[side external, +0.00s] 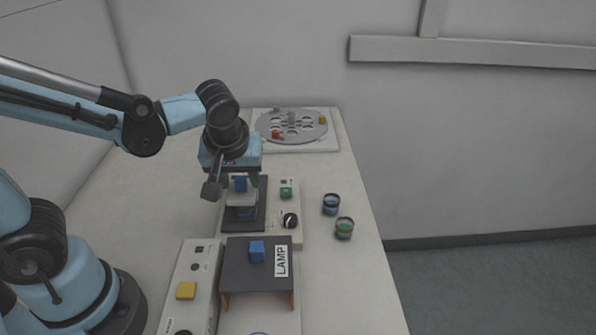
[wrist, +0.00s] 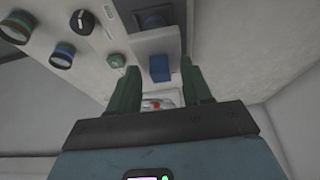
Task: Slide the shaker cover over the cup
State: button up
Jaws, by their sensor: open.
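The shaker (side external: 259,220) is a dark plate on a pale base. A pale, clear-looking cover with a blue handle block (side external: 240,184) sits at it, and a cup with a blue band (side external: 245,213) shows low under the cover. Whether the cover is fully over the cup I cannot tell. My gripper (side external: 240,181) is open above the shaker, its green fingers on either side of the blue handle. In the wrist view the handle (wrist: 159,68) lies between the green fingertips (wrist: 159,66), with gaps on both sides. The fingers do not appear to touch it.
A blue-banded jar (side external: 331,204) and a green-banded jar (side external: 344,228) stand right of the shaker. A dark LAMP cover (side external: 236,272) with a blue block stands in front. A box with a yellow button (side external: 186,290) is at left, and a round grey carousel (side external: 262,128) at the back.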

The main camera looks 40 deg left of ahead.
jog(key=v, duration=1.2)
dwell(0.4)
jog(key=m+t+h, duration=0.3)
jog(key=m, duration=0.4)
send_over(230, 197)
jog(key=d, duration=0.1)
notch_tip(230, 197, down, 6)
jog(key=shift+s+r, duration=0.1)
jog(key=shift+w+a+f+m+t, duration=0.2)
jog(key=shift+a+f+m+t, duration=0.45)
jog(key=shift+m, duration=0.35)
jog(key=shift+d, duration=0.1)
